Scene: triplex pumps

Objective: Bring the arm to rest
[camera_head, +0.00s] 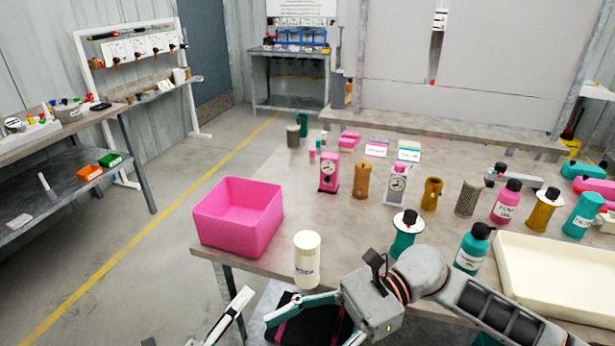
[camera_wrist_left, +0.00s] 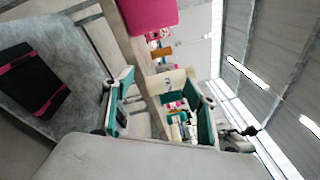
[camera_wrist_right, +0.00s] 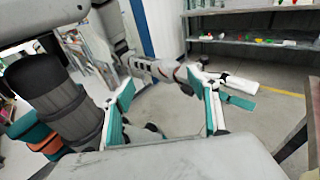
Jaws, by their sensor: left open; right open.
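My left gripper (camera_head: 245,302) barely shows at the bottom of the head view, as a white and teal finger. In the left wrist view it (camera_wrist_left: 163,88) is open and empty, with a cream bottle beyond its fingers. My right gripper (camera_head: 275,324) reaches in from the right at the table's front edge, pointing left; part of it is cut off below. In the right wrist view it (camera_wrist_right: 170,92) is open with nothing between its fingers. My left arm (camera_wrist_right: 145,68) shows beyond them.
The cream bottle (camera_head: 307,262) and pink bin (camera_head: 240,238) stand near the table's front left edge. A black case (camera_head: 312,325) with pink bands lies below. Floor left of the table is clear.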

